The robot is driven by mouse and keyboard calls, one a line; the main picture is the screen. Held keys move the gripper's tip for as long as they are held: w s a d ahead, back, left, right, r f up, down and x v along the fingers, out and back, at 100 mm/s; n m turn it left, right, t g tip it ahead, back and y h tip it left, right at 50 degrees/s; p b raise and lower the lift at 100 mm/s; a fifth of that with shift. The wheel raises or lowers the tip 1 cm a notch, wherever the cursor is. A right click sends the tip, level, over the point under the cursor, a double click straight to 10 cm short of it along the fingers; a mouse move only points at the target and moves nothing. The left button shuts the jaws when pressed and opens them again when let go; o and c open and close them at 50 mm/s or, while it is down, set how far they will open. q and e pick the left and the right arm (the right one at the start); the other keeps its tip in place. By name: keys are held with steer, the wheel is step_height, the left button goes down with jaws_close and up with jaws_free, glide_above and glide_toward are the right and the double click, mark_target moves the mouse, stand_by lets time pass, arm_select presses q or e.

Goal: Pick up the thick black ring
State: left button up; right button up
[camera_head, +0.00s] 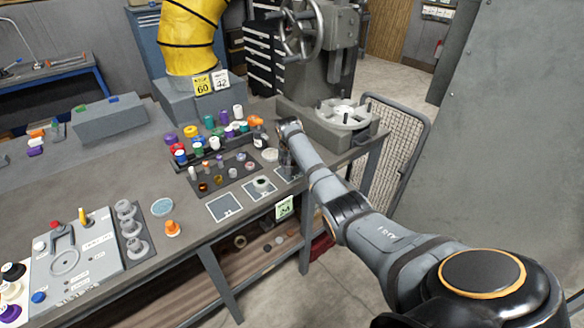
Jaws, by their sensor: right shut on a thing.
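My right gripper (287,166) is at the far end of my arm, low over the bench's front right part, by a framed pad (289,178). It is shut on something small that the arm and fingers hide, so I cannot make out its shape. I cannot pick out a thick black ring for certain anywhere in view. My left gripper is not in view.
The grey bench (160,255) holds a dark tray (218,186) of small parts, with several colored caps behind it. A framed pad (225,207) lies at the front edge. A control panel (75,262) is at left. A press (325,50) stands behind my gripper.

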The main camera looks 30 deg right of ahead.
steer(key=s+a+r, duration=0.5)
steer(key=s+r, duration=0.7)
steer(key=s, duration=0.1)
